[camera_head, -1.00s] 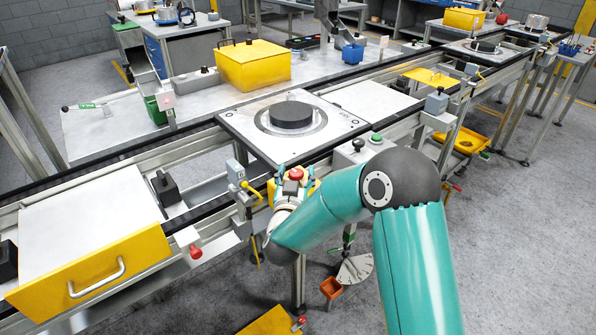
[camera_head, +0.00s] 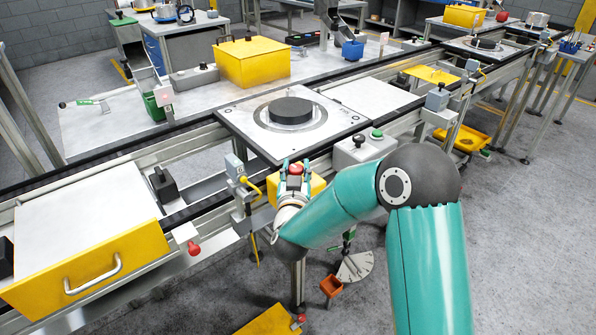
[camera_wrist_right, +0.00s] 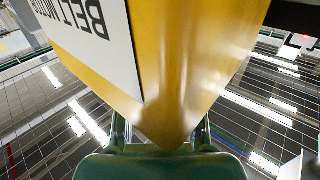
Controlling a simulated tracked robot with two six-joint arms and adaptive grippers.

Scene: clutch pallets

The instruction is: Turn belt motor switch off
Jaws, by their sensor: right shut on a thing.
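The belt motor switch is a yellow box (camera_head: 316,184) with a red knob (camera_head: 295,169) on top, at the front rail below the conveyor. In the right wrist view the yellow box (camera_wrist_right: 190,60) fills the middle, with part of its "BELT MOT..." label (camera_wrist_right: 95,40) upside down. My right gripper (camera_head: 295,165) is shut on the red knob, its teal fingertips on either side of it. The hand hides part of the box, and the wrist view does not show the knob. My left gripper is not in view.
A grey control box (camera_head: 365,150) with a black knob and a green button is close right of the switch. A yellow lever (camera_head: 250,186) is close left. The conveyor plate (camera_head: 250,130) with a black disc lies behind. A yellow drawer (camera_head: 95,270) is at lower left.

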